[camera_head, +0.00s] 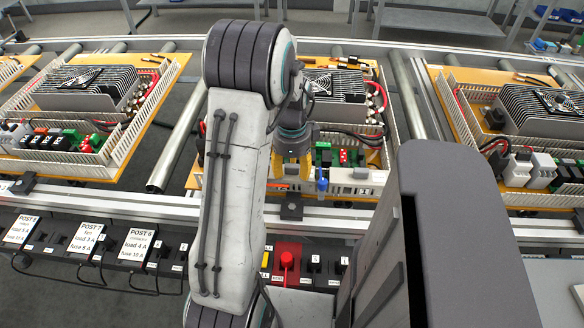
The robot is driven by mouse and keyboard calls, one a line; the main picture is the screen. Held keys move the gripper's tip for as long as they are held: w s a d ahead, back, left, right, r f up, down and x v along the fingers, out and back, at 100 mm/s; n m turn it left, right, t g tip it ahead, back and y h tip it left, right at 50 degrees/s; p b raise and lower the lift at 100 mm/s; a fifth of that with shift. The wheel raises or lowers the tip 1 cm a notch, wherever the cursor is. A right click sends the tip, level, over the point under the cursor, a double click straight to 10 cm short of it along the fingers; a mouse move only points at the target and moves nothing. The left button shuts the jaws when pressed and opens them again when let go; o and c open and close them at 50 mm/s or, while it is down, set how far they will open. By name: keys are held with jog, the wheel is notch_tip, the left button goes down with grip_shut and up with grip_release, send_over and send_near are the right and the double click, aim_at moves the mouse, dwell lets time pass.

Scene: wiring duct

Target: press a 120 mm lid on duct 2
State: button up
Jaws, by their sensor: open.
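My gripper (291,172), with yellow fingers, points down at the front of the middle panel (196,178). It is open, and I see nothing held in it. My own arm hides much of this panel. Pale slotted wiring duct (357,183) runs along the panel's front edge, just right of my gripper. I cannot tell which duct is number 2. I cannot make out a 120 mm lid anywhere in view. A small blue item (322,185) stands close to the right of the fingers.
The middle panel carries a finned heat sink (346,88), red and black wires and green terminals (323,157). Similar panels sit left (130,140) and right (455,110) on the roller conveyor (180,143). A red button (287,261) and labelled posts (138,243) line the front rail.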

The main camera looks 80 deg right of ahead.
aim_at(293, 166)
jog(key=shift+r, duration=0.1)
notch_tip(293, 166, up, 12)
dwell(0.7)
dwell(0.7)
jog(key=w+a+f+n+y, duration=0.1)
jog(key=a+f+n, duration=0.45)
jog(key=n, duration=0.85)
jog(key=w+a+r+n+t+p, duration=0.1)
jog(key=w+a+r+n, duration=0.3)
jog(key=a, duration=0.7)
jog(key=w+a+r+n+t+p, duration=0.1)
jog(key=w+a+r+n, duration=0.3)
jog(key=w+a+n, duration=0.5)
jog(key=w+a+r+n+t+p, duration=0.1)
jog(key=w+a+r+n, duration=0.4)
jog(key=a, duration=0.8)
jog(key=shift+w+a+n+h+p, duration=0.35)
jog(key=shift+w+n+p, duration=0.55)
jog(key=shift+n, duration=0.7)
